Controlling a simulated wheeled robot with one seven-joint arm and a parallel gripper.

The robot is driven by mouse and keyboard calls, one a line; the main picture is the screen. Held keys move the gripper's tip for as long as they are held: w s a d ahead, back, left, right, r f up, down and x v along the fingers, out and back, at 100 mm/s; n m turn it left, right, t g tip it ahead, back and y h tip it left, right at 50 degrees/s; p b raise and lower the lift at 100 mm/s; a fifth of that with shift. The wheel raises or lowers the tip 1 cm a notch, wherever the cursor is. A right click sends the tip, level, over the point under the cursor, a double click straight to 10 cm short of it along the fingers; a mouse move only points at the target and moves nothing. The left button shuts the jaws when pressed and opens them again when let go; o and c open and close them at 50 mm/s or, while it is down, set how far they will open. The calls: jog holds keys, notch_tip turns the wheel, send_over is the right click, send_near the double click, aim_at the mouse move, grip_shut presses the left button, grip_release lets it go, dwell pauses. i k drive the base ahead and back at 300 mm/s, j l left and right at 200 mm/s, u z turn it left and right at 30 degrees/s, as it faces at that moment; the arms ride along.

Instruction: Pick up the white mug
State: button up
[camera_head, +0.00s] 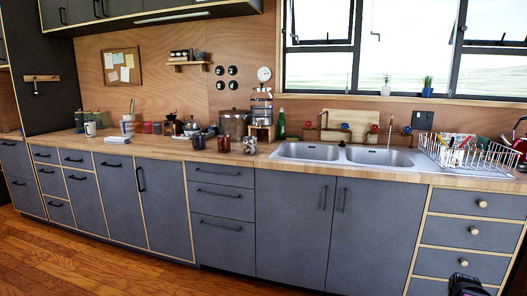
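A small white mug (90,129) stands upright on the wooden counter at the far left, in front of some dark canisters. A dark part at the bottom right edge looks like the tip of my gripper (466,285). It is cut off by the frame, so its fingers cannot be made out. It is far from the mug, across the picture and in front of the lower cabinets.
A double sink (310,151) and dish rack (468,153) are further right. The wooden floor (50,255) at left is clear.

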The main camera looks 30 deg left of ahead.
aim_at(249, 143)
jog(key=u, duration=1.7)
